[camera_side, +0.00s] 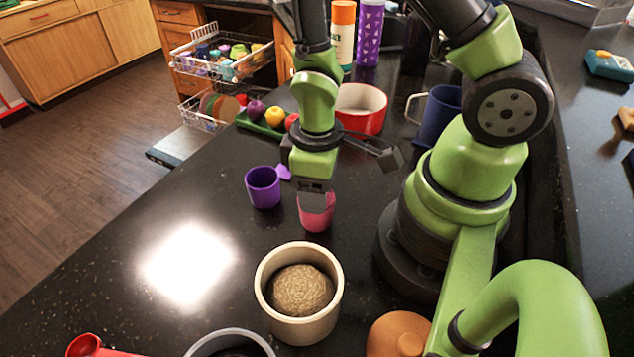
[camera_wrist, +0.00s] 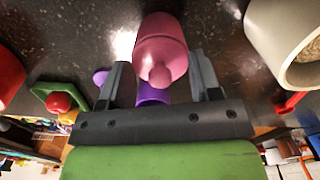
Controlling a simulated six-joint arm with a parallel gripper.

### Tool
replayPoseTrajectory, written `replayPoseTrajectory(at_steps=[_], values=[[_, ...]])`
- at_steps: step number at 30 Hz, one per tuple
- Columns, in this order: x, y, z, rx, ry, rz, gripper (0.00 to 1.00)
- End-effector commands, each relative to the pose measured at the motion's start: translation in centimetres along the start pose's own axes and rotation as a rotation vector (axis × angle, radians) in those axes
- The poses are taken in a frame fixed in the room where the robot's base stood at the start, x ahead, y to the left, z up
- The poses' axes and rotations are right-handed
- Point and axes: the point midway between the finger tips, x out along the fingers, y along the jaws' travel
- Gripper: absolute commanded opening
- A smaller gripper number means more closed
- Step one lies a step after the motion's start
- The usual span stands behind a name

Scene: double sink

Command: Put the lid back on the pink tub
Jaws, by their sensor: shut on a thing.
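The pink tub (camera_side: 316,219) stands upright on the dark counter, directly below my gripper (camera_side: 315,192). In the wrist view the pink tub (camera_wrist: 158,24) lies in line between the two fingers. The pink lid (camera_wrist: 161,57), with a round knob facing my wrist, is at the tub's mouth. My gripper (camera_wrist: 158,68) is shut on the lid, one finger on each side. The lid looks lined up with the tub, but I cannot tell whether it is fully seated. In the side view the fingers hide the lid.
A purple cup (camera_side: 263,188) stands close left, with a small purple piece (camera_side: 284,172) beside it. A cream pot (camera_side: 333,310) holding a brown ball stands in front. A red bowl (camera_side: 375,108) and blue mug (camera_side: 440,113) are behind. The counter at left is clear.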

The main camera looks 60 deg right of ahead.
Motion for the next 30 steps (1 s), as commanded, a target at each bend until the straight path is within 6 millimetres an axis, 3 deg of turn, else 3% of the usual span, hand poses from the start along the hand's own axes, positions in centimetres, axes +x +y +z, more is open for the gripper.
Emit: replayPoseTrajectory(at_steps=[10, 11, 14, 20, 22, 30], values=[[0.04, 0.00, 0.00, 0.000, 0.000, 0.000, 0.36], [0.04, 0.00, -0.01, 0.000, 0.000, 0.000, 0.62], [0.03, 0.00, 0.00, 0.000, 0.000, 0.000, 0.85], [0.03, 0.00, 0.00, 0.000, 0.000, 0.000, 0.88], [0.03, 0.00, 0.00, 0.000, 0.000, 0.000, 1.00], [-0.13, 0.00, -0.03, 0.000, 0.001, 0.000, 1.00]])
